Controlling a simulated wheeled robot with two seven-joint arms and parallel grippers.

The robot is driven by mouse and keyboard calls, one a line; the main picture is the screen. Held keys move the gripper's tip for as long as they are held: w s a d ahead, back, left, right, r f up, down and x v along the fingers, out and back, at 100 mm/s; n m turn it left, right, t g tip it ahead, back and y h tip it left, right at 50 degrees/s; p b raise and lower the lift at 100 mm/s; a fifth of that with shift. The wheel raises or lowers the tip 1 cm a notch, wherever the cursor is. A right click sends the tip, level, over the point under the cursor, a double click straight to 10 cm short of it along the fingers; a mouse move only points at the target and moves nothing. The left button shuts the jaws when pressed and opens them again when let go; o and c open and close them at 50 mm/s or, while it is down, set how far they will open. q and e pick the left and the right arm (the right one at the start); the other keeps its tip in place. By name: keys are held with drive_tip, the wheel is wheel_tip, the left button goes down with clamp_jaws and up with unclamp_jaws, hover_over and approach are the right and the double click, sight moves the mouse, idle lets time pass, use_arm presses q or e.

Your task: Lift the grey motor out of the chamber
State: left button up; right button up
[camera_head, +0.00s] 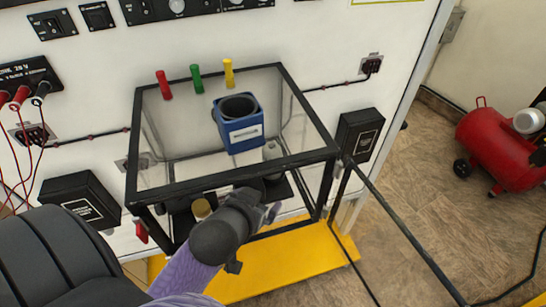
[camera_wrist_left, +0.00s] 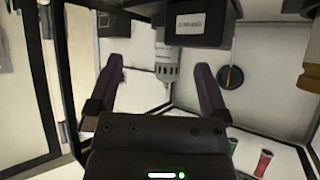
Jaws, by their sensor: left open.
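The chamber (camera_head: 237,166) is a clear box with a black frame, mounted at the front of the white panel. The grey motor (camera_head: 272,152) is a small pale cylinder inside it, beside the labelled blue box (camera_head: 243,133). In the left wrist view the motor (camera_wrist_left: 168,62) shows between the two purple fingers, beyond their tips, below a dark labelled block. My left gripper (camera_head: 268,210) is at the chamber's lower front; its fingers (camera_wrist_left: 160,80) are open and apart from the motor as far as I can tell. My right gripper is not in view.
Red (camera_head: 164,85), green (camera_head: 196,79) and yellow (camera_head: 228,73) handles stand along the chamber's back top edge. Black boxes (camera_head: 360,135) flank the chamber. A yellow base (camera_head: 290,262) lies below. A red tank (camera_head: 497,146) stands on the floor at right.

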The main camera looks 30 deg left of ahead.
use_arm(q)
drive_tip(key=w+a+t, duration=0.1)
drive_tip(key=w, duration=0.3)
drive_tip(key=w+a+t, duration=0.1)
drive_tip(key=w, duration=0.3)
drive_tip(key=w+a+f, duration=0.1)
drive_tip(key=w+a, duration=0.1)
drive_tip(key=w, duration=0.1)
drive_tip(key=shift+w+n+t+y, duration=0.4)
drive_tip(key=shift+s, duration=0.1)
drive_tip(key=shift+c, duration=1.2)
clamp_jaws()
